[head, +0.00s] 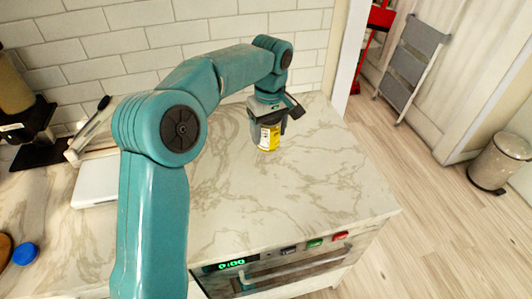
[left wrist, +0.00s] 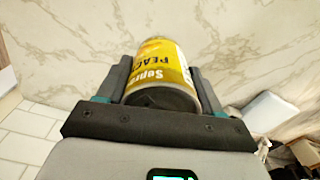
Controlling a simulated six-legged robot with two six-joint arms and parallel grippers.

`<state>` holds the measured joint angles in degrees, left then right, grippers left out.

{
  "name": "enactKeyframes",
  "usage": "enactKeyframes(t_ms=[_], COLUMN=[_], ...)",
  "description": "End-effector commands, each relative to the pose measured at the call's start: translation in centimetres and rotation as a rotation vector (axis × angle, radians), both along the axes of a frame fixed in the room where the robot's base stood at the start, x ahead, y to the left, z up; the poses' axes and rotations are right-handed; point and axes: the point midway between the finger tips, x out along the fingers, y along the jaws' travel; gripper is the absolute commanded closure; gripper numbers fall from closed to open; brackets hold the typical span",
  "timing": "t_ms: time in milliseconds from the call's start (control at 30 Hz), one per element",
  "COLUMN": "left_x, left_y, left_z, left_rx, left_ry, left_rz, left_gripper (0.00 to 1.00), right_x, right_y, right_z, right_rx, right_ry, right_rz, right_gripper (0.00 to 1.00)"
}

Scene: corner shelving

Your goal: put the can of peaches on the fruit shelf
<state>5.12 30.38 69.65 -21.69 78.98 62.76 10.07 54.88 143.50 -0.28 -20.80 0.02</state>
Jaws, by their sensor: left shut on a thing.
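The can of peaches (head: 269,137) has a yellow and white label and is at the far right part of the marble counter (head: 300,185). In the left wrist view the can (left wrist: 160,68) shows the letters "PEAC" on its label. My left gripper (head: 268,117) points down and is shut on the can, with a finger on each side of it. I cannot tell whether the can's base touches the counter or is just above it. No fruit shelf is in view. My right gripper is not in view.
A white tiled wall (head: 140,45) stands behind the counter. A white flat object (head: 95,182) and a dark appliance (head: 35,140) are at the left. Past the counter's right edge are open wooden floor, a grey step ladder (head: 410,65) and a bin (head: 498,162).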

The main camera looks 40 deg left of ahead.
Motion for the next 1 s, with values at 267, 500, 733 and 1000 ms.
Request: enactKeyframes(t_ms=[267, 500, 733, 1000], left_x=[-0.1, -0.2, -0.3, -0.3], left_y=[5.3, 5.5, 5.5, 5.6], left_z=[5.3, 0.7, -5.8, -9.8], left_rx=[-0.018, -0.019, -0.021, -0.019], left_ry=[-0.009, -0.002, -0.004, -0.010], left_rz=[0.501, 0.538, 0.534, 0.533], left_gripper=[0.78, 0.78, 0.78, 0.78], right_x=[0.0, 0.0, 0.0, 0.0], right_y=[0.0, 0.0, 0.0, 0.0], right_z=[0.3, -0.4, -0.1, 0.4], right_rx=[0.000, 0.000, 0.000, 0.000], right_ry=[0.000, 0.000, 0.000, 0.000], right_rz=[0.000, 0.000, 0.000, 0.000], right_gripper=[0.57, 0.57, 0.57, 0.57])
